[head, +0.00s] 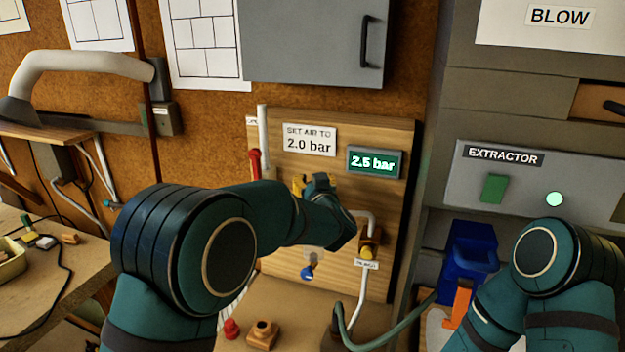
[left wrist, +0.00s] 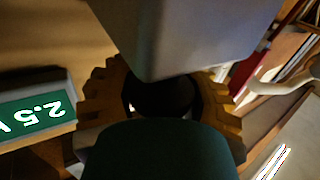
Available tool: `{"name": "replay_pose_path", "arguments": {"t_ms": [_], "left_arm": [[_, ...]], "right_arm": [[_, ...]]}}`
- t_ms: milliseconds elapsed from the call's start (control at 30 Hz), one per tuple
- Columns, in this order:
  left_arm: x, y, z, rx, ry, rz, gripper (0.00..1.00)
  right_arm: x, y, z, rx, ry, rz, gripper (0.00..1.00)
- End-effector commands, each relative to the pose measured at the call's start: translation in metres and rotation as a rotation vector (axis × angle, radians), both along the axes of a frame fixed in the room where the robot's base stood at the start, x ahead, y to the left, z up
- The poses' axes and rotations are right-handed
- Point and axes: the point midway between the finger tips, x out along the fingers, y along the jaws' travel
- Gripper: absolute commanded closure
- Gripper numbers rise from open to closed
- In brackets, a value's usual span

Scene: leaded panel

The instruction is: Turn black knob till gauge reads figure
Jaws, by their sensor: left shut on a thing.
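The green gauge display (head: 374,162) on the wooden panel (head: 400,215) reads 2.5 bar. It also shows upside down and partly cut off in the left wrist view (left wrist: 38,110). A sign (head: 309,140) to its left says SET AIR TO 2.0 bar. My left gripper (head: 314,184) is at the panel below the sign. In the left wrist view its yellow toothed fingers (left wrist: 162,100) are shut around the black knob (left wrist: 162,93). The knob is mostly hidden there, and my gripper and arm hide it in the head view. My right gripper is out of view.
A red-handled valve (head: 254,163) and pipe are left of my gripper. A brass fitting (head: 369,245) and a blue-handled tap (head: 307,272) sit lower. A grey cabinet (head: 315,40) hangs above. A blue container (head: 470,255) stands right, under the extractor panel (head: 530,190).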

Motion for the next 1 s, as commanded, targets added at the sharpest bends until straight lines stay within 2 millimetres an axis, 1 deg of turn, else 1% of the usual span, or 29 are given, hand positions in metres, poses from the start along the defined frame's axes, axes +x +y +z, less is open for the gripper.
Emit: {"name": "replay_pose_path", "arguments": {"t_ms": [33, 200, 233, 267, 300, 333, 600, 733, 867, 1000], "left_arm": [[-0.001, -0.001, -0.006, 0.000, 0.010, -0.001, 1.00], [-0.001, -0.001, -0.006, 0.000, 0.011, -0.002, 1.00], [-0.001, -0.001, -0.006, 0.000, 0.011, -0.002, 0.51], [-0.001, -0.001, -0.006, 0.000, 0.011, -0.002, 0.41], [-0.001, -0.001, -0.005, 0.000, 0.010, -0.002, 0.27], [-0.001, -0.001, -0.005, -0.001, 0.009, -0.002, 0.22], [0.000, 0.000, -0.002, -0.001, 0.005, -0.002, 0.22], [-0.006, -0.002, -0.001, -0.001, 0.004, -0.002, 0.22], [-0.023, -0.006, -0.001, -0.001, 0.004, -0.004, 0.22], [-0.052, -0.012, -0.002, -0.001, 0.006, -0.005, 0.22]], "right_arm": [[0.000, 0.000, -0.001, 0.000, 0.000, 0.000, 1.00], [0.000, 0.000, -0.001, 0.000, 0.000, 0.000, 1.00], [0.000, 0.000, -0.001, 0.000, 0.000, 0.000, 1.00], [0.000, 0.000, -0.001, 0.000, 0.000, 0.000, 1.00], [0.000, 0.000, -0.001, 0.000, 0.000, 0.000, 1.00], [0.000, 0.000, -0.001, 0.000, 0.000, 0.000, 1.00], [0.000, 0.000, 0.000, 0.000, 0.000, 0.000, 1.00], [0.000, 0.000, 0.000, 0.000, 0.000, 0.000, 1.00], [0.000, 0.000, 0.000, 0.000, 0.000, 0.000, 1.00], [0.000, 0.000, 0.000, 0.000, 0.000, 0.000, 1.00]]}}
